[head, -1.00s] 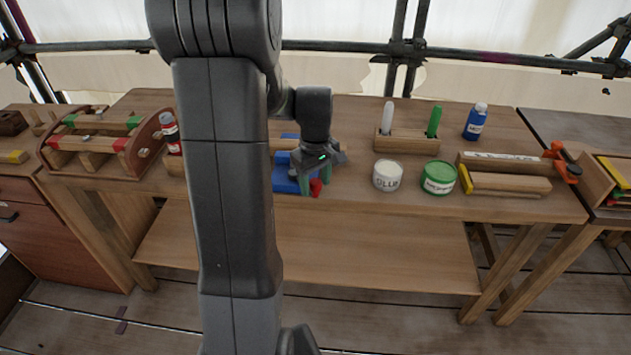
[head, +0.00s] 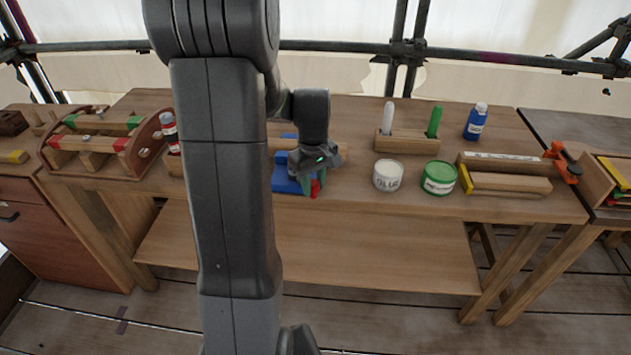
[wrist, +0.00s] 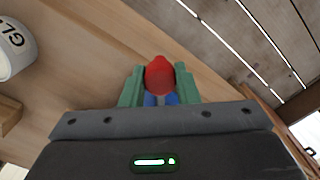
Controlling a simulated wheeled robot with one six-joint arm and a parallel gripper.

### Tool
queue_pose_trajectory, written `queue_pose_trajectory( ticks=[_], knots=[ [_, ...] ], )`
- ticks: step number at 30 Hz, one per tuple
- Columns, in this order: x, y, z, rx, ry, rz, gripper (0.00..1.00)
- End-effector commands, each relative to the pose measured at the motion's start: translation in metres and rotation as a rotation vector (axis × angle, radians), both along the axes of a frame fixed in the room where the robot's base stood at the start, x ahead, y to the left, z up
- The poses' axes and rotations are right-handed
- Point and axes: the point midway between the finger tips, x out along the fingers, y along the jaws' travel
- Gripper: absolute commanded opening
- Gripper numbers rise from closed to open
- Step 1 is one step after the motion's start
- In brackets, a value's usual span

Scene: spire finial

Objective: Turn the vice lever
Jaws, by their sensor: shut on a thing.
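The blue vice (head: 285,183) sits at the front edge of the workbench, partly hidden behind my arm and gripper in the head view. Its red lever (head: 315,188) shows at the vice's front right. In the wrist view the red lever end (wrist: 160,76) lies between my two green fingers, with a bit of blue vice (wrist: 161,99) below it. My gripper (head: 311,180) points down over the vice and is shut on the red lever. It also shows in the wrist view (wrist: 160,82), a finger on each side of the red part.
A white glue tin (head: 388,176) and a green tin (head: 438,178) stand right of the vice. Behind them is a wooden holder (head: 405,144) with a white and a green marker. A blue bottle (head: 476,122) stands farther back. The bench front edge is close to the vice.

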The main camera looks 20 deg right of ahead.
Motion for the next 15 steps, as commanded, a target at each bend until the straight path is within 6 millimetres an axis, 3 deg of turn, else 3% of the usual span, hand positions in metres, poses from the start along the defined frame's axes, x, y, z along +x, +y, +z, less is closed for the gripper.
queue_pose_trajectory(
  ticks=[15],
  knots=[
    [0.005,0.045,0.001,0.0,-0.001,-0.416,0.0]
  ],
)
